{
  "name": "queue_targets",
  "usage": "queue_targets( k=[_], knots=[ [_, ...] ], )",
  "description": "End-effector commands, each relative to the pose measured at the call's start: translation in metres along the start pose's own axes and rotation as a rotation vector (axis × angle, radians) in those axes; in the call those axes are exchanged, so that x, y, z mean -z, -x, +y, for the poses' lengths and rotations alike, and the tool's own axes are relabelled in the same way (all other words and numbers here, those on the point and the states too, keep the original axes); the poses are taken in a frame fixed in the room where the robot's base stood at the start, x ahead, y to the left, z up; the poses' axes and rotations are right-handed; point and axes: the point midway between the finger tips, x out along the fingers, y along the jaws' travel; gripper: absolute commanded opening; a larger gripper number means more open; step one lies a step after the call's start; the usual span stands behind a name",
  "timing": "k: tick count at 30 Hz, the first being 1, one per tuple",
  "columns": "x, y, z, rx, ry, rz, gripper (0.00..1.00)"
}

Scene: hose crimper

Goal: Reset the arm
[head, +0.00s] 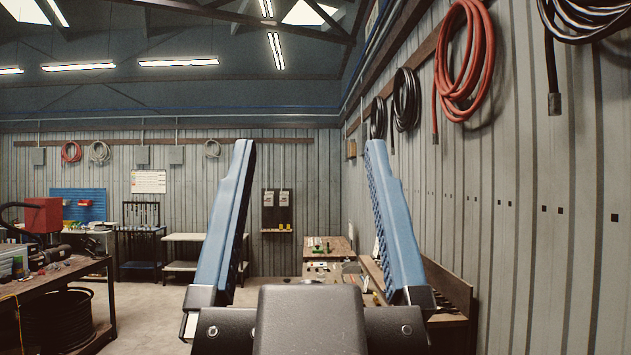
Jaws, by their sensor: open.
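My gripper (306,160) stands upright in the middle of the head view. Its two blue fingers point up and are spread wide apart. The rest of my arm is not clearly visible.
A cluttered workbench (62,277) stands at the left. A wooden bench (455,288) runs along the right wall, partly hidden by my gripper. A red hose coil (466,62) hangs on that wall. Open concrete floor (140,312) lies left of my gripper.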

Motion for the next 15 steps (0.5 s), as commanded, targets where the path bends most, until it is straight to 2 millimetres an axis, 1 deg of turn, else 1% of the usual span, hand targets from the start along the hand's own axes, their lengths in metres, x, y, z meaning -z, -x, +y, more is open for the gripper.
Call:
queue_targets(
  k=[5,8,11,15],
  knots=[
    [-0.008,0.007,0.000,-0.001,0.002,-0.003,0.86],
    [-0.020,0.020,0.001,-0.003,0.003,-0.004,0.86],
    [-0.037,0.038,0.002,-0.005,0.006,-0.003,0.86],
    [-0.067,0.069,0.003,-0.010,0.011,-0.003,0.86]
  ],
)
